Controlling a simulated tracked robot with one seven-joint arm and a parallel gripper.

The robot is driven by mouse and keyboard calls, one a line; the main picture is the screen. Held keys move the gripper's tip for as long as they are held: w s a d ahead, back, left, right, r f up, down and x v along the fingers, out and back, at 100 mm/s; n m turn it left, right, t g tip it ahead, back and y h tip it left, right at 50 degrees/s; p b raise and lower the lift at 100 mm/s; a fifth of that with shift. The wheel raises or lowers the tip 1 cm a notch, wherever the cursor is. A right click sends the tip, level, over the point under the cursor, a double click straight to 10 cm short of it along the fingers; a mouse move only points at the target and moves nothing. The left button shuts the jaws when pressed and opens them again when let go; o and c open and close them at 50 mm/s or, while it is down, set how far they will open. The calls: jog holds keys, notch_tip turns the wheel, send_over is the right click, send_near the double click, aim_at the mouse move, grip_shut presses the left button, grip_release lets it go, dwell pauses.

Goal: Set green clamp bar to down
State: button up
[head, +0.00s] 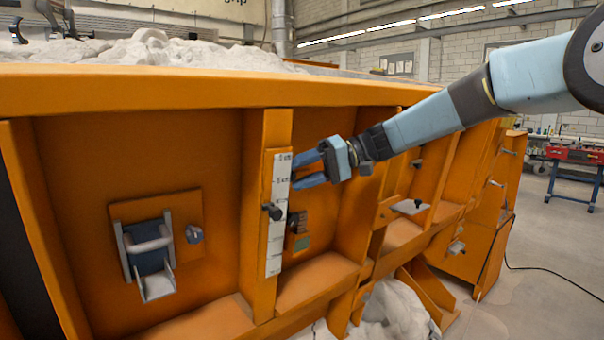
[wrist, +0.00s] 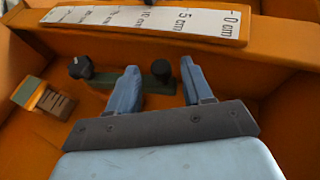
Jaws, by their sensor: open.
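The green clamp bar (wrist: 98,83) shows in the wrist view as a dark green strip on the orange panel, below the white scale. It runs roughly parallel to the scale, and my fingers hide parts of it. One black knob (wrist: 81,67) is at its left end, and another black knob (wrist: 161,70) is further right. My gripper (wrist: 160,85) is open, its two blue fingers apart with the right-hand knob showing between them. I cannot tell whether they touch it. In the head view my gripper (head: 311,168) is just right of the scale's upper part; I cannot make out the bar clearly there.
The white centimetre scale (head: 275,238) is on an orange upright and carries a black knob (head: 271,212). A small block (wrist: 45,98) is left of the bar in the wrist view. A metal latch (head: 148,245) is in the left bay. Orange ribs border the bays.

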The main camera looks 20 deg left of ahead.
grip_shut()
dwell(0.4)
